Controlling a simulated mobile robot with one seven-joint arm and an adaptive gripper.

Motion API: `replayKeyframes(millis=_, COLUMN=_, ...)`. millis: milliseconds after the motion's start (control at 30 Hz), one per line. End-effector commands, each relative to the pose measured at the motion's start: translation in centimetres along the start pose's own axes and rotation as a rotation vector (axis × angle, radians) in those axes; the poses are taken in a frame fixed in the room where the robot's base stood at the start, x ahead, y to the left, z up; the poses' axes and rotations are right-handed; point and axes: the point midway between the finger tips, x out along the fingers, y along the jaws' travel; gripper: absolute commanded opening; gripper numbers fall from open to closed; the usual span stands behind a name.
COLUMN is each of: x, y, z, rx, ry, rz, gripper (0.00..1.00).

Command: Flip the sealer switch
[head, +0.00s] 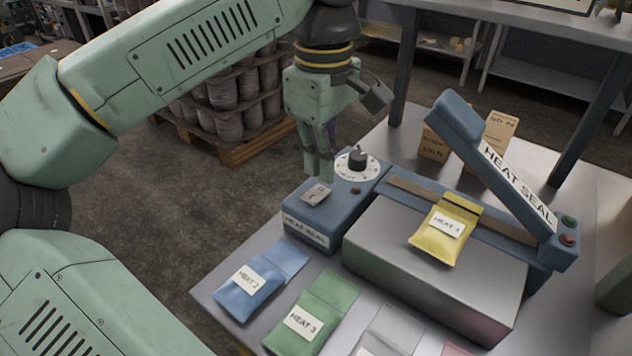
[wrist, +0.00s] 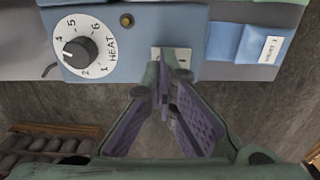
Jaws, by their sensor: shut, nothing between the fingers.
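The blue heat sealer (head: 306,238) stands on the metal table with its long arm (head: 497,168) raised. Its switch (head: 316,194) sits on a pale plate on top of the control box, also in the wrist view (wrist: 184,55), partly hidden by my fingers. My gripper (head: 321,180) is shut and empty, pointing down right by the plate; its fingertips (wrist: 163,72) overlap the plate's edge in the wrist view. I cannot tell whether they touch the switch. The heat dial (wrist: 78,50), white with a black knob, sits beside the switch, also in the head view (head: 357,163).
A yellow packet (head: 444,232) lies across the sealing bed under the raised arm. Blue (head: 247,291) and green (head: 317,310) packets lie in front, with paler ones to their right. Cardboard boxes (head: 496,131) stand behind the sealer. A loaded pallet (head: 245,143) is on the floor.

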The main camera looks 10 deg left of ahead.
Motion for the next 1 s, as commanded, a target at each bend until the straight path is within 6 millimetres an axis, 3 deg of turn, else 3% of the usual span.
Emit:
replayKeyframes(millis=500, x=-4.4, y=0.0, z=0.0, rx=-0.001, ry=0.000, rz=0.000, gripper=0.00)
replayKeyframes(millis=1000, x=-4.5, y=0.0, z=0.0, rx=-0.001, ry=0.000, rz=0.001, gripper=0.00)
